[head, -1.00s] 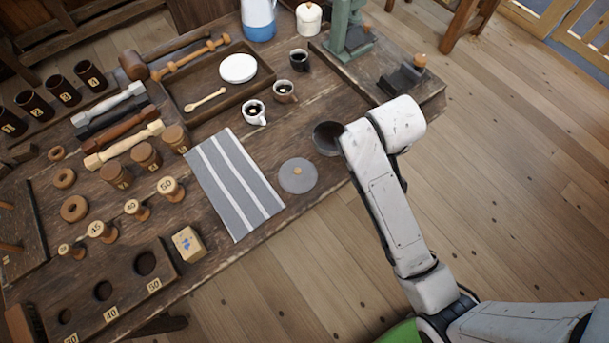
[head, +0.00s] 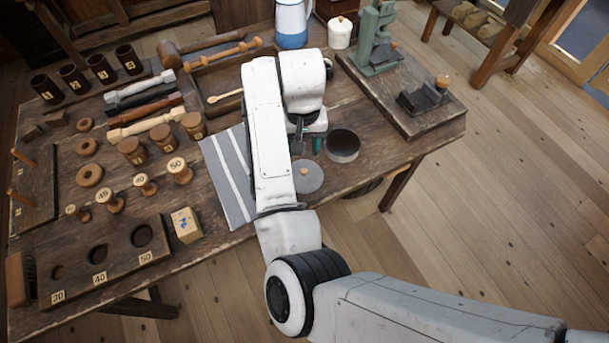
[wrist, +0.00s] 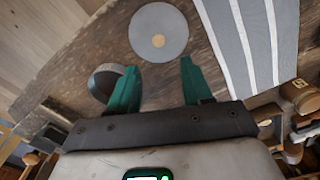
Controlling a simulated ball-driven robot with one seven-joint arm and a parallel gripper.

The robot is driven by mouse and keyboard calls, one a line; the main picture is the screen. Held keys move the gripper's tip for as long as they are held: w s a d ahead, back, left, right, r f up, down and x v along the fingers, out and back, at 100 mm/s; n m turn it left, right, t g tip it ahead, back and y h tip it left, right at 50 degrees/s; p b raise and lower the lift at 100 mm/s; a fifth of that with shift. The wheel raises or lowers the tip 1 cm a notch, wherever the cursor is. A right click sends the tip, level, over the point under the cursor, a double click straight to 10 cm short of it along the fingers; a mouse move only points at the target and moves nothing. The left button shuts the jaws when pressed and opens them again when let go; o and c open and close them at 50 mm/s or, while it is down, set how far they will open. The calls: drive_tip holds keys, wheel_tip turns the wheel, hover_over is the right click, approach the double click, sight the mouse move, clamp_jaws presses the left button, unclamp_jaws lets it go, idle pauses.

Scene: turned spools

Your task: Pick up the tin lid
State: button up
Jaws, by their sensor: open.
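The tin lid is a flat grey disc with a small tan knob at its centre. In the head view the lid (head: 311,181) lies on the table near its front edge, its left side partly hidden behind my arm. In the wrist view the whole lid (wrist: 148,28) shows beyond my fingertips. My gripper (wrist: 158,70) is open and empty, its two green fingers apart and short of the lid in that view. In the head view my gripper (head: 307,143) is above the table, just behind the lid, mostly hidden by my arm.
A dark round open tin (head: 342,146) stands right of the lid. A grey striped cloth (head: 226,178) lies to the left, partly behind my arm. A wooden block with blue marks (head: 186,225) and several numbered spools sit further left. A green press (head: 376,40) stands at the back right.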

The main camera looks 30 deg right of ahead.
sight(304, 170)
wheel_tip(304, 170, down, 3)
drive_tip(key=shift+f, duration=0.1)
drive_tip(key=shift+s+f+p, duration=0.15)
drive_tip(key=shift+s+f, duration=0.05)
drive_tip(key=shift+f, duration=1.15)
drive_tip(key=shift+s+f+p, duration=0.15)
drive_tip(key=shift+f, duration=1.2)
clamp_jaws()
